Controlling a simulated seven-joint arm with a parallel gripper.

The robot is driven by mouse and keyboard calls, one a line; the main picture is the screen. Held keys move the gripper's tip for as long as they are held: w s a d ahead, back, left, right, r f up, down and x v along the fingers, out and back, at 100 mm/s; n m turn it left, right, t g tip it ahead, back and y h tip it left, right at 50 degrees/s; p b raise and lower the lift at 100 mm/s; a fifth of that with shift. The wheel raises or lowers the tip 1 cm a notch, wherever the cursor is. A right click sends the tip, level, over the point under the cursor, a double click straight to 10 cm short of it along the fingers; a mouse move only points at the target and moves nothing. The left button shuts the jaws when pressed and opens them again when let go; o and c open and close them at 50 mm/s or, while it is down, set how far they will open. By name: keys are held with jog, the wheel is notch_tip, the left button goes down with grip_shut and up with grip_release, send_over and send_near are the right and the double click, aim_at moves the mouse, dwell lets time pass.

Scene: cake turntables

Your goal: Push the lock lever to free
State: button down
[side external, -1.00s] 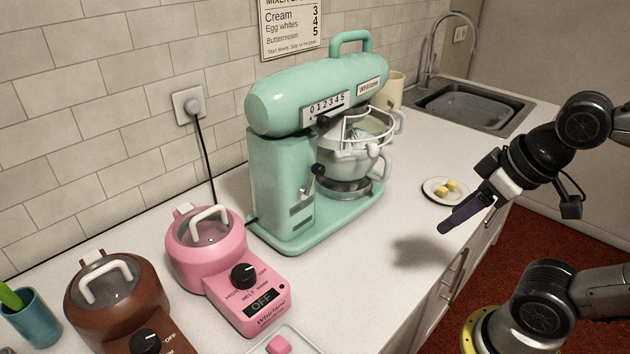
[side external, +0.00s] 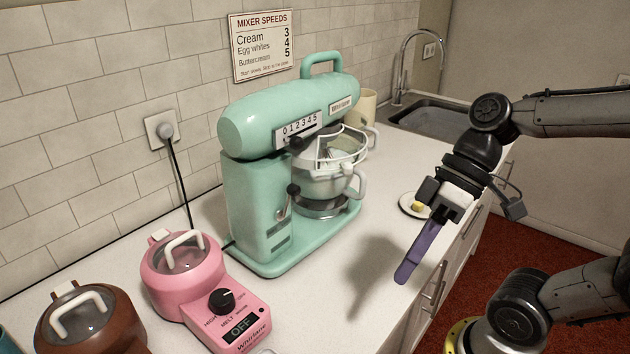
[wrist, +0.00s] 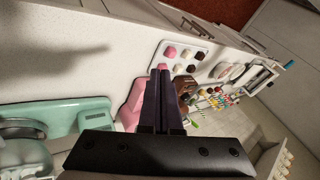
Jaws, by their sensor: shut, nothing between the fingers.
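The mint-green stand mixer (side external: 262,200) stands on the white counter. A lever with a black knob (side external: 292,190) sits on the side of its column, above a dark slotted plate; the plate's marks are too small to read. A second black knob (side external: 297,144) sits under the speed scale on the head. My gripper (side external: 402,276) is shut and empty, its purple fingers pointing down over the counter's front edge area, right of the mixer and apart from it. In the wrist view my closed fingers (wrist: 162,70) are central, and part of the mixer (wrist: 60,118) shows at left.
A pink melting pot (side external: 186,270) and a brown one (side external: 85,322) stand left of the mixer. A small plate (side external: 410,207) with yellow pieces lies behind my gripper. The counter between mixer and gripper is clear. A tray of sweets (wrist: 180,58) shows in the wrist view.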

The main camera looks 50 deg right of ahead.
jog(key=w+d+r+m+t+y, duration=0.2)
jog(key=w+r+m+t+y, duration=0.15)
jog(key=w+y, duration=0.45)
jog(key=w+d+f+m+t+h, duration=0.1)
jog(key=w+d+m+t+h, duration=0.1)
jog(key=d, duration=0.4)
jog(key=w+d+f+m+t+h, duration=0.1)
jog(key=w+d+m+t+h, duration=0.1)
jog(key=w+d+m+t, duration=0.2)
jog(key=w+d+m, duration=0.1)
jog(key=w+d, duration=0.1)
jog(key=d, duration=0.1)
jog(key=shift+d, duration=0.2)
jog(key=shift+w+a+f+t, duration=0.1)
jog(key=shift+t, duration=0.15)
jog(key=x, duration=0.9)
jog(key=shift+w+a, duration=0.25)
jog(key=shift+w, duration=0.05)
jog(key=shift+a, duration=0.2)
